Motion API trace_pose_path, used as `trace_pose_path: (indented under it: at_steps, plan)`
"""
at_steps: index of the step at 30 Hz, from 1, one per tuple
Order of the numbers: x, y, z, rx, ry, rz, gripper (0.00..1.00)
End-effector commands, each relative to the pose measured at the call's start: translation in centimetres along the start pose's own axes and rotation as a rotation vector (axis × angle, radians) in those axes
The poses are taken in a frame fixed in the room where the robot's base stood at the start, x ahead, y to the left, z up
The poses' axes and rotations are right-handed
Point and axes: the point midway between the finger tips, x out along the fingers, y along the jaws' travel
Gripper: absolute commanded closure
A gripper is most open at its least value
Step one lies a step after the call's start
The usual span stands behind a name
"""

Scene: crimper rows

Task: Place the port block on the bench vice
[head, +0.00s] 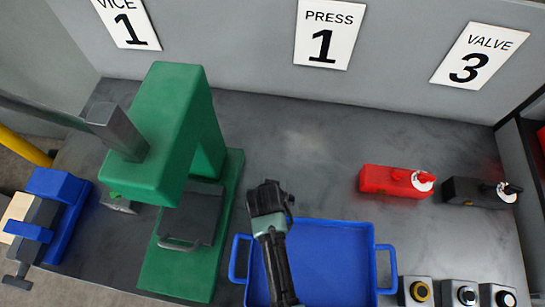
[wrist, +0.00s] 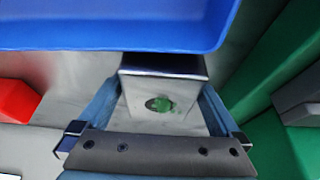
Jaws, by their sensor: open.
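The port block (wrist: 148,72), a silver metal block with a green-centred round port, shows in the wrist view between the two fingers of my gripper (wrist: 165,88). The fingers are open, one on each side of it; I cannot tell whether either touches. In the head view my gripper (head: 267,192) points down at the bench behind the blue tray, and it hides the block there. The bench vice (head: 62,190), blue with grey parts, stands at the far left edge of the bench in the head view.
The green press (head: 165,110) stands between my gripper and the vice. A metal piece (head: 118,204) with a green mark lies beside it. The blue tray (head: 384,250) is in front. Red (head: 385,181) and black (head: 470,191) valves sit right. The back middle is clear.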

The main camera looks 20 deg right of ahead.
Motion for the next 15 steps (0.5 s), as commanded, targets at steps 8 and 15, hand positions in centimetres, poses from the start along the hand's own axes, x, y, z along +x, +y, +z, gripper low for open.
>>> trace_pose_path:
  at_steps: [8, 15]
  plan:
    - [-0.04, -0.01, -0.01, 0.000, 0.000, 0.000, 0.32]
    - [-0.05, -0.01, -0.02, -0.001, 0.000, 0.000, 0.76]
